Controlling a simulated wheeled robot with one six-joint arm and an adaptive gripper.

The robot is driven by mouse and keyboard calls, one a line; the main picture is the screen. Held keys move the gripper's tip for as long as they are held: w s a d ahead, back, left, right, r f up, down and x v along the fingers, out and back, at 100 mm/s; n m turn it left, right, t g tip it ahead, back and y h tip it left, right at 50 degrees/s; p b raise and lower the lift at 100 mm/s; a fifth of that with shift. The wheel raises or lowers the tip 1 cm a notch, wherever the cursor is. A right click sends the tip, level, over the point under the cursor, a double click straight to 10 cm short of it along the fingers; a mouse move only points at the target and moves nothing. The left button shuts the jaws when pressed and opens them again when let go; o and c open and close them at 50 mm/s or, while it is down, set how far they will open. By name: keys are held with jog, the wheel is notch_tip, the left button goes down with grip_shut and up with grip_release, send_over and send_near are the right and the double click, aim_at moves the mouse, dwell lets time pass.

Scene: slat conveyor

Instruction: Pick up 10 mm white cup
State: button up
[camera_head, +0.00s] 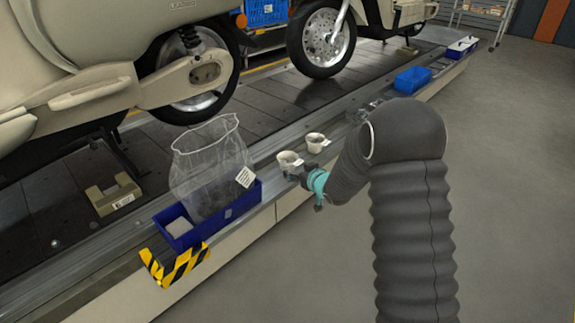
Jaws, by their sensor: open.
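Two small white cups stand on the conveyor's near side ledge; I cannot read a size on either. The nearer white cup (290,162) is right at my gripper (294,178), partly behind its fingers. The farther white cup (317,142) stands a little up and right, apart from the gripper. My gripper is dark with a teal band behind it, and it is open. It is too small to tell whether its fingers touch the nearer cup or sit around it.
A blue bin (250,202) with a clear plastic bag (208,170) stands left of the cups. Another blue bin (413,80) is farther along the ledge. Scooters stand on the slat conveyor (270,110) behind. Grey floor (505,200) at right is clear.

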aim_at(292, 169)
jog(key=shift+x, duration=2.75)
jog(key=c, duration=0.9)
